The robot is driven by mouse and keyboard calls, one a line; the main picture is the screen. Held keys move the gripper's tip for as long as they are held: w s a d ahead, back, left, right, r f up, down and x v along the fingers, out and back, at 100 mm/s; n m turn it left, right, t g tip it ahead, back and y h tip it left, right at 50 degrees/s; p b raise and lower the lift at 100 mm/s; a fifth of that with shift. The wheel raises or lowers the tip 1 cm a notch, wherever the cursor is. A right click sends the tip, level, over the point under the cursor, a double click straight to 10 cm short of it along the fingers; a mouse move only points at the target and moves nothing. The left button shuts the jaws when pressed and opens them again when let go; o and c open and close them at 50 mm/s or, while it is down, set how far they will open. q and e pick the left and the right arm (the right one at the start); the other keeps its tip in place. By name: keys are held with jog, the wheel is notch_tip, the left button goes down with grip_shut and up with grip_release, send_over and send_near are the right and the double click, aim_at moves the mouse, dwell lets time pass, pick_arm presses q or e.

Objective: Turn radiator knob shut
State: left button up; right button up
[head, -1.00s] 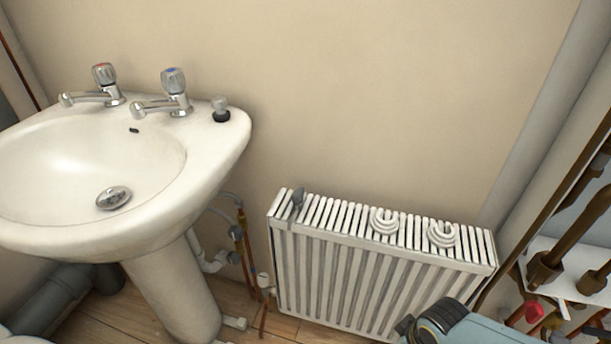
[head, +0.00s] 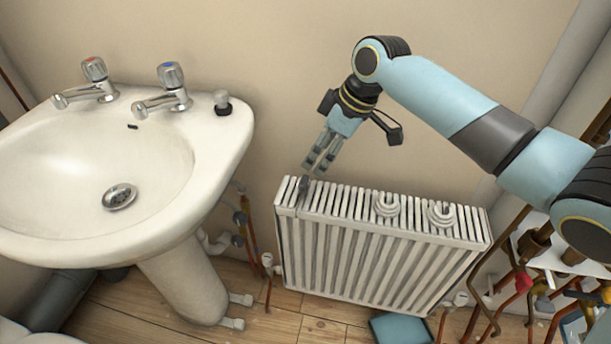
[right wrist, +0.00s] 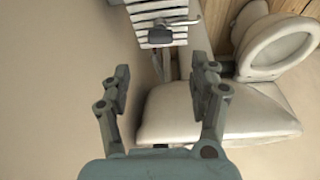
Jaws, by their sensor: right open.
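The white radiator (head: 380,250) stands against the wall. A small white knob (head: 267,260) is low beside its left end, and another white knob (head: 460,298) is low by its right end. My right gripper (head: 312,165) is open and empty, pointing down just above that piece, well above the left knob. In the right wrist view its open fingers (right wrist: 160,84) hold nothing. My left gripper is out of view.
A white basin (head: 200,190) on a pedestal stands left of the radiator. Pipes run between them. Two white coils (head: 386,205) sit on the radiator top. A rack of pipes (head: 530,260) is at the right. A toilet (right wrist: 280,45) shows in the right wrist view.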

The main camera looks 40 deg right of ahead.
aim_at(304, 179)
jog(key=b+x, duration=0.2)
jog(key=x, duration=0.7)
jog(key=shift+f, duration=0.15)
